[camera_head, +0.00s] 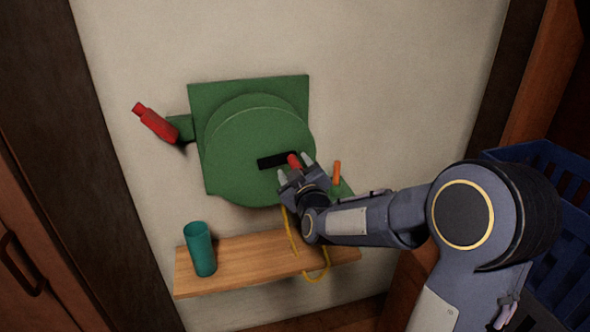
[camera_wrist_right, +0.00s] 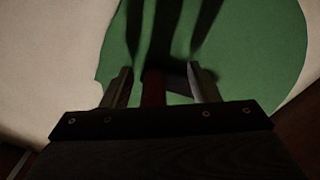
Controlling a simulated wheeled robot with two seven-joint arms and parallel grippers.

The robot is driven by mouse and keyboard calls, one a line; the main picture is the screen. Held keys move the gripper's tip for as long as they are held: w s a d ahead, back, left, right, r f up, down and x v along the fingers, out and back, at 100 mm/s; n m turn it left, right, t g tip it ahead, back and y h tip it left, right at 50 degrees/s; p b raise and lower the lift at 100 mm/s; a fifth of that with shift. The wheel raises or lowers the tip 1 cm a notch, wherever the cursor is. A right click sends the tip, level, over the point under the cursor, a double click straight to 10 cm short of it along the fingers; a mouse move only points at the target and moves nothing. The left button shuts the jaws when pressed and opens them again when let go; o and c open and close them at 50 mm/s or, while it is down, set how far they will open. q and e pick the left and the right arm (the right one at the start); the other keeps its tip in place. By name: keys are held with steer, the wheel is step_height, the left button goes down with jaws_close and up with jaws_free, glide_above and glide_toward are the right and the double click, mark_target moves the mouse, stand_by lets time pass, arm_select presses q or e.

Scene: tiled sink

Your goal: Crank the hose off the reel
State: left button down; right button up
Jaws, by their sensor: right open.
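The green hose reel (camera_head: 247,148) is mounted on the wall, with a round drum in front of a square plate. A black crank arm (camera_head: 272,161) with a red handle (camera_head: 294,161) sits on the drum's face. My right gripper (camera_head: 295,166) is open at the crank, its fingers on either side of the red handle. In the right wrist view the handle (camera_wrist_right: 153,88) stands between the two open fingers (camera_wrist_right: 160,85). The yellow hose (camera_head: 291,235) hangs below the reel, partly hidden by my right arm. My left gripper is not in view.
A red nozzle (camera_head: 155,123) sits in a green holder left of the reel. An orange lever (camera_head: 337,173) is at the right. A teal cup (camera_head: 200,250) stands on the wooden shelf (camera_head: 250,262) below. A blue crate (camera_head: 570,220) is at the far right.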

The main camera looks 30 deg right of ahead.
steer(key=shift+s, duration=0.1)
steer(key=p+v, duration=0.1)
steer(key=v, duration=0.6)
steer(key=shift+s, duration=0.4)
steer(key=shift+a, duration=0.1)
stand_by(0.5)
steer(key=s+a+m+g+y+p, duration=0.3)
steer(key=s+a+g+y+p, duration=0.1)
steer(key=s, duration=0.8)
steer(key=s+a+m+g+y+p, duration=0.2)
steer(key=s+a+g+y+p, duration=0.2)
steer(key=s, duration=0.9)
steer(key=a+g+p, duration=0.1)
steer(key=a+g, duration=0.1)
steer(key=g, duration=0.1)
steer(key=shift+s+a+f+m+g, duration=0.2)
steer(key=shift+s+a+m+g, duration=0.1)
steer(key=shift+m+g, duration=0.1)
